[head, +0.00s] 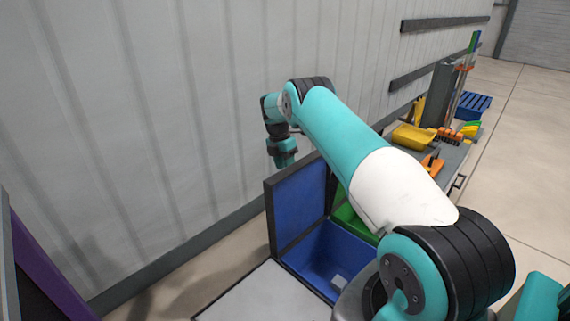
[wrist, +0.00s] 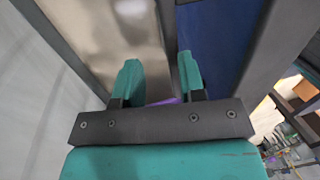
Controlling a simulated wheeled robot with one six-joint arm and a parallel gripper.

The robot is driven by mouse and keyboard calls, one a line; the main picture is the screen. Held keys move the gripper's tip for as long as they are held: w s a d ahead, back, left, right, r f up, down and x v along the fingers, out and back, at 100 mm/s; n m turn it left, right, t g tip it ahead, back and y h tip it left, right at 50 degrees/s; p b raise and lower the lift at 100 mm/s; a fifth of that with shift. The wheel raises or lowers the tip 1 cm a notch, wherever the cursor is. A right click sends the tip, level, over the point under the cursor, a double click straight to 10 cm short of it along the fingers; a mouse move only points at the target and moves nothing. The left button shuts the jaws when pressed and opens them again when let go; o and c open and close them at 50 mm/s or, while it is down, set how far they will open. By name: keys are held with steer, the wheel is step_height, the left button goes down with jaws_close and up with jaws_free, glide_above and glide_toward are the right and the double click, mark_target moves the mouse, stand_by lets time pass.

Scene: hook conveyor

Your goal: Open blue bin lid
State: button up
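The blue bin (head: 322,248) stands open at the lower centre of the head view. Its lid (head: 299,204) is raised about upright, with its blue inner face toward the bin and a dark frame around it. My gripper (head: 284,160) is at the lid's upper edge, on the wall side; its fingertips are not clear in the head view. In the wrist view, my gripper (wrist: 160,82) has its two teal fingers apart. A dark edge runs between them, with the blue lid face (wrist: 213,35) to the right. I cannot tell whether the fingers touch the lid.
A small grey piece (head: 339,283) lies inside the blue bin. A green bin (head: 348,215) is behind it, partly hidden by my arm. A light panel (head: 265,295) is in front. The wall (head: 130,120) is close on the left. A bench with tools (head: 455,155) stands at right.

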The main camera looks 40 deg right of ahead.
steer(key=f, duration=0.1)
steer(key=s+f, duration=0.1)
steer(key=shift+s+d+f, duration=0.15)
steer(key=shift+s+f, duration=0.15)
steer(key=shift+f, duration=0.05)
steer(key=w+p+v, duration=0.1)
steer(key=p+v, duration=0.1)
steer(key=v, duration=0.8)
steer(key=shift+r, duration=0.15)
steer(key=a+r+m+t+p, duration=0.15)
steer(key=a+r+p, duration=0.25)
steer(key=a+r, duration=0.95)
steer(key=s+a+r+m+t+p, duration=0.1)
steer(key=s+a+r+m+p, duration=0.25)
steer(key=s+a+r, duration=0.65)
steer(key=s+a+r+m+y+p, duration=0.1)
steer(key=s+a+r+m, duration=0.1)
steer(key=s+a, duration=0.3)
steer(key=s+a+r+m+y+p, duration=0.2)
steer(key=s+a+r, duration=0.2)
steer(key=s, duration=0.9)
steer(key=s+a+r+m+y+p, duration=0.1)
steer(key=s+a+r+m+p, duration=0.1)
steer(key=s+a, duration=0.4)
steer(key=s+r+m, duration=0.1)
steer(key=s, duration=0.3)
steer(key=shift+a+y, duration=0.3)
steer(key=shift+a, duration=0.05)
